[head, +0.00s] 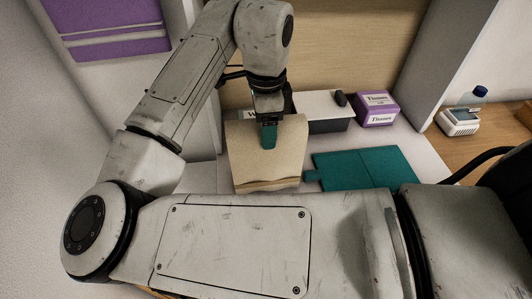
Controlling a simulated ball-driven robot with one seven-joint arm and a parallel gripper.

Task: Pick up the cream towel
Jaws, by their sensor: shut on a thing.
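The cream towel (249,166) is a folded, pale beige cloth in the middle of the head view, over the white vanity top. My gripper (268,138) points down at the towel's upper part and is shut on it. One teal fingertip shows against the towel's near face. The other finger is hidden behind the cloth. My arm link in front hides the area below the towel's lower edge, so I cannot tell whether it touches the surface.
A teal mat or cloth (366,169) lies right of the towel. Behind are a dark box with a white top (322,104) and a purple tissue box (377,108). A small white device (458,122) stands beyond the right panel. A purple striped towel (110,25) hangs at upper left.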

